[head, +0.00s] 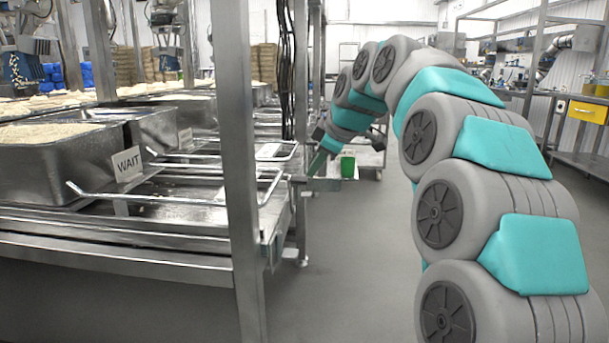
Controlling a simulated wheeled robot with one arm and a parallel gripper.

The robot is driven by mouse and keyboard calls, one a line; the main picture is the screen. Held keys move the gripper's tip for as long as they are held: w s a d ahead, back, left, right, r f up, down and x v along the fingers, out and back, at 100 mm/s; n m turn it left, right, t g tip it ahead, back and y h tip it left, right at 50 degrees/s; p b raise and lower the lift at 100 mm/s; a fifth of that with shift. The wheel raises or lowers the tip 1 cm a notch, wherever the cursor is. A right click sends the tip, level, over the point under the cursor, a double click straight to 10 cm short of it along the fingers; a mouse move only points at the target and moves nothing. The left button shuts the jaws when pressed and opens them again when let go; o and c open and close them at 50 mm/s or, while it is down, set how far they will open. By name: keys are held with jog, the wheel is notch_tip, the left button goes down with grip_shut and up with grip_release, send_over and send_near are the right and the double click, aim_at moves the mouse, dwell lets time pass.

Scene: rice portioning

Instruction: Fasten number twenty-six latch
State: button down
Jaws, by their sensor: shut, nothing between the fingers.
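My arm arches from the right and reaches down to the end of the metal rack. My gripper (316,164) is small in the picture, at the rack's right end. It looks shut and empty, close to the rack's edge. I cannot tell whether it touches anything there. No latch with the number twenty-six can be made out; that part of the rack is small and partly hidden by the gripper.
A metal rack (130,250) holds deep steel pans (70,165) of rice, one with a WAIT sign (127,164). Wire handles (185,195) stick out. A steel post (240,150) stands in front. The floor aisle is clear.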

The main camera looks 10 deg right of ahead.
aim_at(300, 180)
jog(key=shift+w+a+f, duration=0.15)
jog(key=shift+w+f, duration=0.95)
jog(key=shift+w, duration=0.45)
jog(key=shift+w+a+f, duration=0.15)
jog(key=shift+w+f, duration=0.95)
jog(key=shift+w, duration=0.45)
jog(key=shift+w+a+f, duration=0.15)
jog(key=shift+w+f, duration=0.95)
jog(key=shift+w, duration=0.45)
jog(key=shift+p, duration=0.35)
jog(key=p, duration=0.1)
jog(key=w+r+g+p, duration=0.1)
jog(key=shift+w+d+p, duration=0.2)
jog(key=shift+w+p, duration=0.05)
jog(key=shift+p, duration=0.1)
jog(key=shift+w+d+r+p, duration=0.2)
jog(key=shift+w+p, duration=0.2)
jog(key=shift+w, duration=0.15)
jog(key=shift+w+d+r+p, duration=0.15)
jog(key=shift+w+p, duration=0.3)
jog(key=shift+w, duration=0.1)
jog(key=shift+w+d+r+p, duration=0.2)
jog(key=shift+w+p, duration=0.2)
jog(key=shift+w, duration=0.15)
